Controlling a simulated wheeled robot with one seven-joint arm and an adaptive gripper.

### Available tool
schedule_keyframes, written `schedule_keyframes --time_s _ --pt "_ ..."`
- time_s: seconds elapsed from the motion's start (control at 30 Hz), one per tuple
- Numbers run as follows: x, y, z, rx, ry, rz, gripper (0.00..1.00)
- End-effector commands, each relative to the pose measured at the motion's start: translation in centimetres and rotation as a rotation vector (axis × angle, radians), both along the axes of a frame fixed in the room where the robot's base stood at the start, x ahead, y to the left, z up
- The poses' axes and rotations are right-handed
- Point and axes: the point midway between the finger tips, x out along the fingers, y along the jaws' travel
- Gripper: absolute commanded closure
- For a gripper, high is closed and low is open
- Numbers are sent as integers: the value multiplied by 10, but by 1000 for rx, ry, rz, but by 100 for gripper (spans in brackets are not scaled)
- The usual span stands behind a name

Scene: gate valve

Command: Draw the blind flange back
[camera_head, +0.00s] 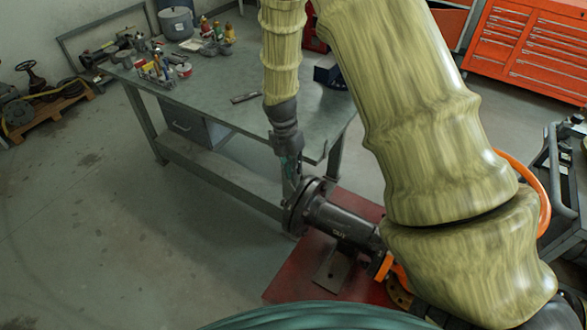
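The dark round blind flange (297,212) is at the left end of a short dark pipe (340,219), seen nearly edge-on. I cannot tell whether there is a gap between the flange and the pipe's own flange. My gripper (291,184) hangs down from above with its fingers at the upper left edge of the flange. The fingers are small and dark here, so whether they touch or grip the flange is unclear. The pipe runs right toward orange parts (385,266), and my own arm hides the rest of the valve.
The pipe stands on a support over a red base plate (290,275). A green workbench (225,115) with tools, cans and a grey pot is close behind my gripper. An orange tool cabinet (530,45) and a grey cart (565,190) are at right.

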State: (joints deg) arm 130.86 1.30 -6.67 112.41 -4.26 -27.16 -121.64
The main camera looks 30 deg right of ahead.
Motion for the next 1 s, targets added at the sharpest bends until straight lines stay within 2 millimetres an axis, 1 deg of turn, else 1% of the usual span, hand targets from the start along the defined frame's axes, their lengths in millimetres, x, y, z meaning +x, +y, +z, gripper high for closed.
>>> schedule_keyframes --time_s 0.23,0.4,0.5,0.57,0.87,1.0 --pt "0 2 0 3 2 0 100" --pt "6 6 1 4 0 1 100" --pt "5 5 0 2 1 1 81" --pt "5 5 0 2 1 1 72" --pt "5 4 0 1 1 1 72" --pt "7 5 8 2 -1 0 72"
